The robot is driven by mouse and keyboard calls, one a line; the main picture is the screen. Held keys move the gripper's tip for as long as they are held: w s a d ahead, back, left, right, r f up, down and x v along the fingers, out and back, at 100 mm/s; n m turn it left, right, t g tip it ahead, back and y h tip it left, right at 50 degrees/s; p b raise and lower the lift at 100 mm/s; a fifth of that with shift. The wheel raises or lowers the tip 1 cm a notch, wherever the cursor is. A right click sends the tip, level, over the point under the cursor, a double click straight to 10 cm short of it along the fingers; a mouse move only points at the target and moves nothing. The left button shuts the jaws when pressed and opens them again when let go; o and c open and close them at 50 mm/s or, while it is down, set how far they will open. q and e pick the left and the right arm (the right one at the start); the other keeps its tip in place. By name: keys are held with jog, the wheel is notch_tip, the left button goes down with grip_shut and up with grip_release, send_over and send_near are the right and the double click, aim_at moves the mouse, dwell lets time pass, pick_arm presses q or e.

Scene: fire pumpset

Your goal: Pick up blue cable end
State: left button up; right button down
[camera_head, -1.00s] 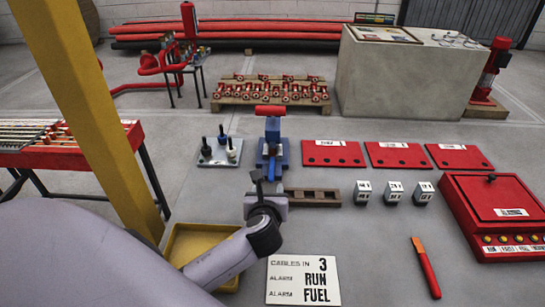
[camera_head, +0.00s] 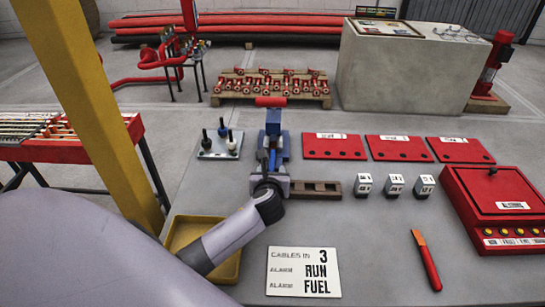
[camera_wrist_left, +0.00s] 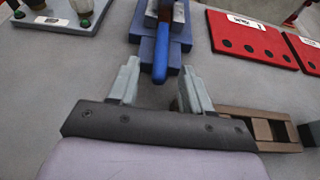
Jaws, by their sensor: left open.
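My left gripper (camera_head: 268,167) is in front of the blue press-like device (camera_head: 274,128), which has a red crossbar on top. In the left wrist view my left gripper (camera_wrist_left: 160,68) is open, with its two grey fingers apart. A bright blue rod with a rounded end (camera_wrist_left: 161,58) points from the device (camera_wrist_left: 178,50) toward the gap between the fingertips. I cannot tell whether this rod is the blue cable end. No right gripper is in view.
A brown slotted block (camera_head: 318,190) lies just right of the gripper. Three small labelled blocks (camera_head: 394,185), red panels (camera_head: 335,147) and a red box (camera_head: 512,205) are further right. A yellow tray (camera_head: 183,232) lies under my arm. A white card (camera_head: 303,271) lies in front.

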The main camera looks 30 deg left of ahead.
aim_at(271, 162)
pick_arm(q)
grip_shut()
jog(key=shift+r, duration=0.15)
jog(key=shift+r, duration=0.25)
notch_tip(271, 162, up, 3)
jog(key=shift+d+r+p, duration=0.1)
jog(key=shift+p, duration=0.3)
jog(key=s+d, duration=0.3)
jog(key=s, duration=0.2)
jog(key=s+d, duration=0.3)
jog(key=s, duration=0.2)
jog(key=s+d, duration=0.3)
jog(key=s, duration=0.2)
jog(key=shift+s+d+f+b, duration=0.15)
jog(key=shift+f+b, duration=0.05)
jog(key=shift+b, duration=0.1)
jog(key=w+d+r+m+t+h, duration=0.2)
jog(key=r+m+h, duration=0.4)
jog(key=r, duration=0.3)
jog(key=shift+d+r+h, duration=0.3)
jog(key=shift+d+h, duration=0.3)
jog(key=shift+d, duration=0.1)
